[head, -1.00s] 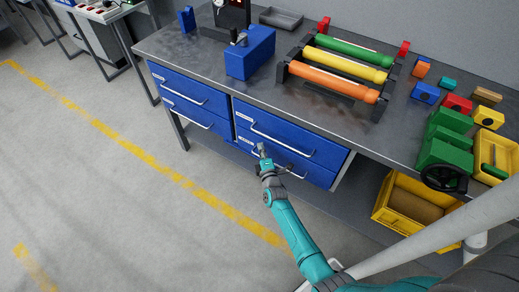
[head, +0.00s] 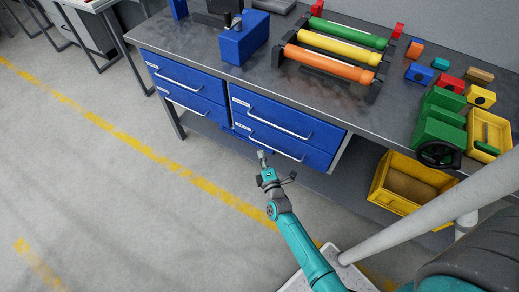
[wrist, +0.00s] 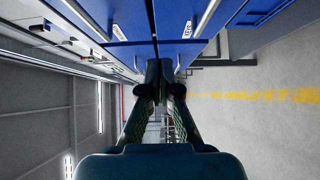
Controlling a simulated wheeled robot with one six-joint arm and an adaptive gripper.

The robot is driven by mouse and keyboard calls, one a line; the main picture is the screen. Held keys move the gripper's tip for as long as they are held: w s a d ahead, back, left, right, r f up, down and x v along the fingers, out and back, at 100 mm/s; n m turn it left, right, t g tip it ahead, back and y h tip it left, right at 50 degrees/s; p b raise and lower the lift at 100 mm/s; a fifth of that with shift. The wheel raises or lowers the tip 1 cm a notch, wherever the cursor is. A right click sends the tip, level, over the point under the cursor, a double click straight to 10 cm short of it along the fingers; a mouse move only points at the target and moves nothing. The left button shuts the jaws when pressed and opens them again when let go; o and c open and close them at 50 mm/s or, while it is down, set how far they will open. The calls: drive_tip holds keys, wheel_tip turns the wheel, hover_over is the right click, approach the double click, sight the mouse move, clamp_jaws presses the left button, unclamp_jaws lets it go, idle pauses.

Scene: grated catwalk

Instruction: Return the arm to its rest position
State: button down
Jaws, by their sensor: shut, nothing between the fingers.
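My gripper (head: 262,157) is at the end of my teal arm, in front of the blue drawer unit. It is shut and empty. The arm reaches from the lower right of the head view, angled up and left.
A yellow crate (head: 378,192) sits on the shelf below. The floor (head: 110,190) at left is clear, with a yellow line.

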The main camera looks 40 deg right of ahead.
drive_tip(key=shift+s+a, duration=0.15)
drive_tip(key=shift+s, duration=0.15)
drive_tip(key=s+a+r+m+y, duration=0.25)
drive_tip(key=s+a, duration=0.35)
drive_tip(key=s, duration=0.5)
drive_tip(key=s+a+r+m+y, duration=0.2)
drive_tip(key=s+a+r+m, duration=0.3)
drive_tip(key=s, duration=0.6)
drive_tip(key=s+a+r+m+y, duration=0.1)
drive_tip(key=s+a+r+m, duration=0.1)
drive_tip(key=s+r, duration=0.5)
drive_tip(key=s+a+r+m+g+y, duration=0.1)
drive_tip(key=s+a+r+m+y, duration=0.1)
drive_tip(key=s+r, duration=0.6)
drive_tip(key=shift+s+a+r+m+g, duration=0.15)
drive_tip(key=shift+a+r+m+g, duration=0.15)
drive_tip(key=shift+a+r+m, duration=0.7)
drive_tip(key=shift+a+f+n, duration=0.15)
drive_tip(key=shift+f+n, duration=0.1)
drive_tip(key=shift+f, duration=0.1)
